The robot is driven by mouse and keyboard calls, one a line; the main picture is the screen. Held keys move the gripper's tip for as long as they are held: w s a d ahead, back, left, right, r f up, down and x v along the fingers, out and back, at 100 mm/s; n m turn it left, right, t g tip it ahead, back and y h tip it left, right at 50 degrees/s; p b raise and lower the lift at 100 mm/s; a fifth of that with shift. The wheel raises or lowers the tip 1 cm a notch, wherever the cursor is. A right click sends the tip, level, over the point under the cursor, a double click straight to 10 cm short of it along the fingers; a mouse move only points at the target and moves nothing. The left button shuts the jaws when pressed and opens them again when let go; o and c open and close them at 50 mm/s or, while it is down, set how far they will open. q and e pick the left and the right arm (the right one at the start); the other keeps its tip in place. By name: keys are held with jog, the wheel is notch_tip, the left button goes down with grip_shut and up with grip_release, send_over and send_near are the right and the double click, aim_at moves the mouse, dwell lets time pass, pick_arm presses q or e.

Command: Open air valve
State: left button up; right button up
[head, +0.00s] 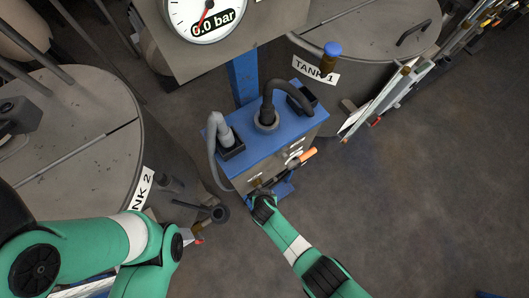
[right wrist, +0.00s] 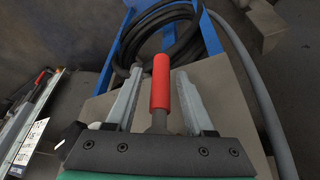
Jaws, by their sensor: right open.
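In the right wrist view a red handle grip (right wrist: 161,82) on a brown metal stem stands between the two grey fingers of my right gripper (right wrist: 160,98). The fingers are open, with a gap visible on each side of the handle. In the head view my right gripper (head: 263,198) is at the front of the blue-topped box (head: 245,150), low on its face; its fingers and the red handle are hard to make out there. An orange handle (head: 308,155) sticks out from the same face, further right. I cannot make out my left gripper; only its arm shows at the lower left.
A pressure gauge (head: 205,15) reads 0.0 bar. Tank 2 (head: 65,135) stands at left and Tank 1 (head: 365,45) at upper right. A coiled black hose (right wrist: 165,35) lies by a blue frame (right wrist: 112,60) beyond the handle. Open floor (head: 420,200) is at right.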

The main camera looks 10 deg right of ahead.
grip_shut()
dwell(1.4)
